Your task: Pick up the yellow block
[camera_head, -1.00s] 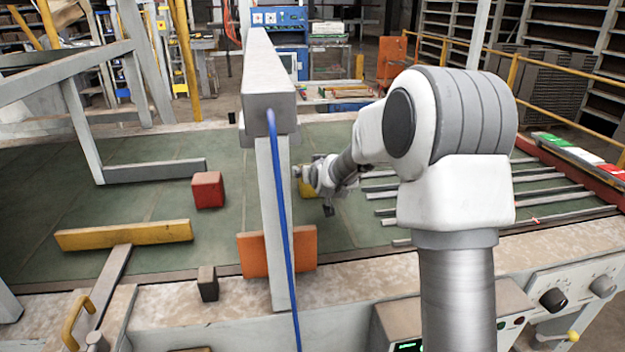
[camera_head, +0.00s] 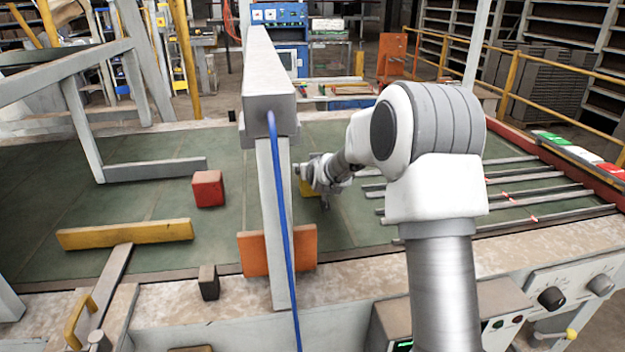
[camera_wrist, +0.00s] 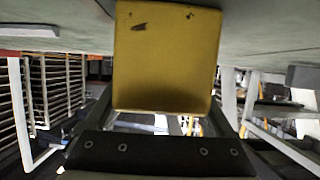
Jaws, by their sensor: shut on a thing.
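In the wrist view the yellow block (camera_wrist: 166,58) fills the upper middle, with a scuffed face and dark marks.
A red cube (camera_head: 208,189), a long yellow bar (camera_head: 125,235) and an orange plate (camera_head: 303,247) lie left of or behind the post (camera_head: 273,200). A blue cable (camera_head: 281,210) hangs along it. Metal bars (camera_head: 500,195) lie on the belt (camera_head: 350,220) at right.

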